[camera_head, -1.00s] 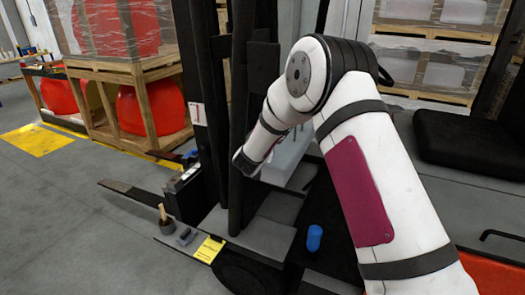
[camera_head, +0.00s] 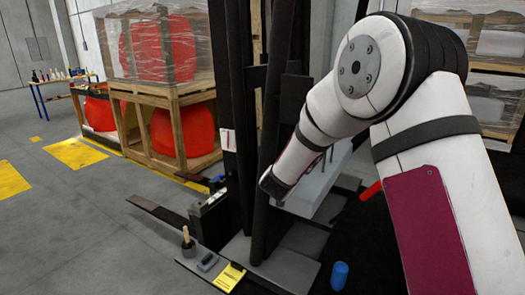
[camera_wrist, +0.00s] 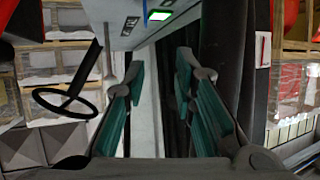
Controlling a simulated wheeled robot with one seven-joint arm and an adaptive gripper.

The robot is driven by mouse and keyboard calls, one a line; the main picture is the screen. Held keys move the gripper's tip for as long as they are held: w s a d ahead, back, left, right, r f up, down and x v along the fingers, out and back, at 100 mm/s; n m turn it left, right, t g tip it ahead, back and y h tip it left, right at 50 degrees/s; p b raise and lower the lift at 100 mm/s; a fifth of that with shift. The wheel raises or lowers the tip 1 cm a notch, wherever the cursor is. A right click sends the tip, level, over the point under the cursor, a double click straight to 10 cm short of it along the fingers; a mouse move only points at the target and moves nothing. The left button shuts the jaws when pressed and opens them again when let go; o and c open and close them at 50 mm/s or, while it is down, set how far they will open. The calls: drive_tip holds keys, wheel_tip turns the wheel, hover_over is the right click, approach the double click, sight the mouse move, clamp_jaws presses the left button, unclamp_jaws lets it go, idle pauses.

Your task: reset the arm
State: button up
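My white arm with a dark red panel reaches across the right of the head view, bent at a large grey joint. Its far part points down and left beside the dark forklift mast (camera_head: 281,120). My gripper does not show clearly in the head view. In the wrist view my gripper (camera_wrist: 158,62) has its two teal-padded fingers apart, with a clear gap between them. Nothing is held between the fingers.
A steering wheel (camera_wrist: 68,102) stands left in the wrist view. A blue cylinder (camera_head: 340,275), a pot with a brush (camera_head: 188,246) and a yellow note (camera_head: 230,277) lie on the forklift. Crates with red nosecones (camera_head: 182,130) stand behind. Floor at left is open.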

drive_tip(key=s+a+r+n+g+y, duration=0.2)
drive_tip(key=s+r+n+y, duration=0.25)
drive_tip(key=s+r, duration=1.2)
drive_tip(key=s+d+f+g, duration=0.1)
drive_tip(key=s+d, duration=0.3)
drive_tip(key=s, duration=1)
drive_tip(key=s+d+f+g, duration=0.2)
drive_tip(key=s+d+g, duration=0.1)
drive_tip(key=s, duration=1.2)
drive_tip(key=shift+s+d+m+g+h, duration=0.35)
drive_tip(key=shift+g+h, duration=0.1)
drive_tip(key=shift+g, duration=0.15)
